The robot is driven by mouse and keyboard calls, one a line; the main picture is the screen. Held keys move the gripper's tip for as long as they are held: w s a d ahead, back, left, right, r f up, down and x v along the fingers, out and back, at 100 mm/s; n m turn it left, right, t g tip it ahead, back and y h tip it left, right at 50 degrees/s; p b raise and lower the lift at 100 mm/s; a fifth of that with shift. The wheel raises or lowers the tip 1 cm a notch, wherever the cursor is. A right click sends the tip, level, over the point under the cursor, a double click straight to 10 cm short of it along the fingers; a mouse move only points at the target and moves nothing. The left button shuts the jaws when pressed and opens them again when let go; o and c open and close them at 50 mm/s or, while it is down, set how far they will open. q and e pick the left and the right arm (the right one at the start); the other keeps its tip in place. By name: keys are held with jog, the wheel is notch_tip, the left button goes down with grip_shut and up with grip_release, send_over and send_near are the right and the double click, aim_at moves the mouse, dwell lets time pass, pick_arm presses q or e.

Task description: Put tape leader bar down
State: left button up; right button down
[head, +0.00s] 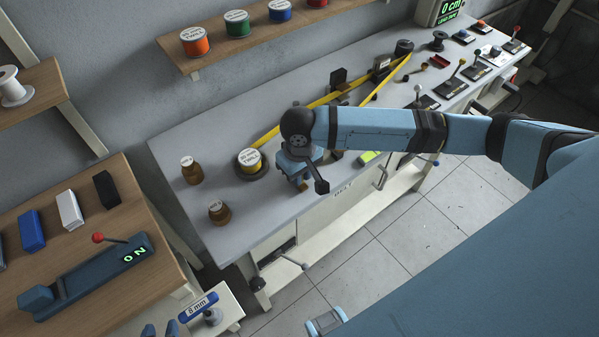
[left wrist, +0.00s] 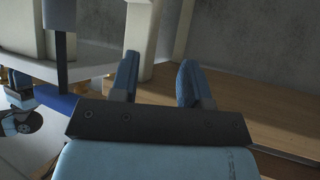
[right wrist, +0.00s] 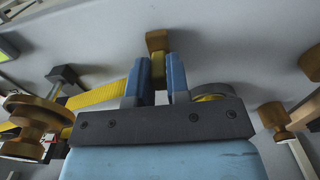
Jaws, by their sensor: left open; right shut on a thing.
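My right gripper (right wrist: 158,64) is shut on a small brass-coloured piece (right wrist: 157,42), which I take for the tape leader bar. Yellow shows between the fingers below it. The yellow tape (right wrist: 97,98) runs off to the left in the right wrist view. I cannot tell whether the bar touches the bench. My left gripper (left wrist: 160,62) is open and empty, far from the bar.
The tape loops along the grey bench (head: 215,155) to a dark roller (head: 403,47). Two brown jars (head: 190,170) stand at the bench's left end. A wooden table with a lever device (head: 90,275) is at lower left. Coloured spools (head: 238,23) sit on the shelf above.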

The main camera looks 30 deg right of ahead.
jog(key=c, duration=1.1)
grip_release()
notch_tip(320, 180, up, 12)
jog(key=shift+r, duration=0.1)
